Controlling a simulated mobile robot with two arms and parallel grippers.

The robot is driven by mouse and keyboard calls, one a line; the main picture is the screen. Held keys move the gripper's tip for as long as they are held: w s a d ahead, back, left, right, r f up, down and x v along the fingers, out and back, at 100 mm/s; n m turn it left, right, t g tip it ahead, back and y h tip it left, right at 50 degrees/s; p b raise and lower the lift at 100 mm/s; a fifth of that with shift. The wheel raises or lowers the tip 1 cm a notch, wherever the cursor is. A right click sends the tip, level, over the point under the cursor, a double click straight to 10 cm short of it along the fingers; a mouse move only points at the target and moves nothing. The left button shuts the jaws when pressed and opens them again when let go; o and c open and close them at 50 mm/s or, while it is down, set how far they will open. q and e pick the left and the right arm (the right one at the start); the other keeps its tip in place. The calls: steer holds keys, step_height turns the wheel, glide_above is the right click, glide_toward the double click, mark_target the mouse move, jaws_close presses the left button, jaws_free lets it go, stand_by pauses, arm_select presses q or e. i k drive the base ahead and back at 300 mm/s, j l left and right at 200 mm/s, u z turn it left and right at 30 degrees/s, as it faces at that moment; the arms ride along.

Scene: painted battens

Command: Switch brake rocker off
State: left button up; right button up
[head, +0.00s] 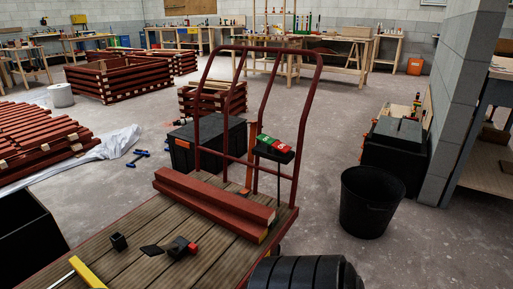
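A small black switch box (273,153) sits on the dark red tube handle (234,49) of a flat cart. On its top is a rocker (273,144) with a green half on the left and a red half on the right, each with a pale mark. The rocker is small here, and I cannot tell which half is pressed down. Neither of my grippers shows in the head view. Nothing touches the switch box from my side.
The wooden cart deck (125,231) carries two red battens (214,204) and small black parts, one with red (181,247). A yellow tool (88,273) lies near its front. A black bucket (371,202) stands right of the cart; a black box (207,143) is behind.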

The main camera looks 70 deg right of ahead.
mark_target(277, 144)
steer(key=z, duration=2.45)
steer(key=i+u, duration=0.15)
steer(key=u, duration=0.2)
steer(key=i+l+u, duration=0.1)
steer(key=u, duration=0.25)
steer(key=i+l+u, duration=0.15)
steer(key=u, duration=0.2)
steer(key=i+l, duration=0.2)
steer(key=l, duration=0.15)
steer(key=i+l+u, duration=0.15)
steer(key=l, duration=0.2)
steer(key=i+l, duration=0.2)
steer(key=l, duration=0.15)
steer(key=i+l+u, duration=0.1)
steer(key=l, duration=0.25)
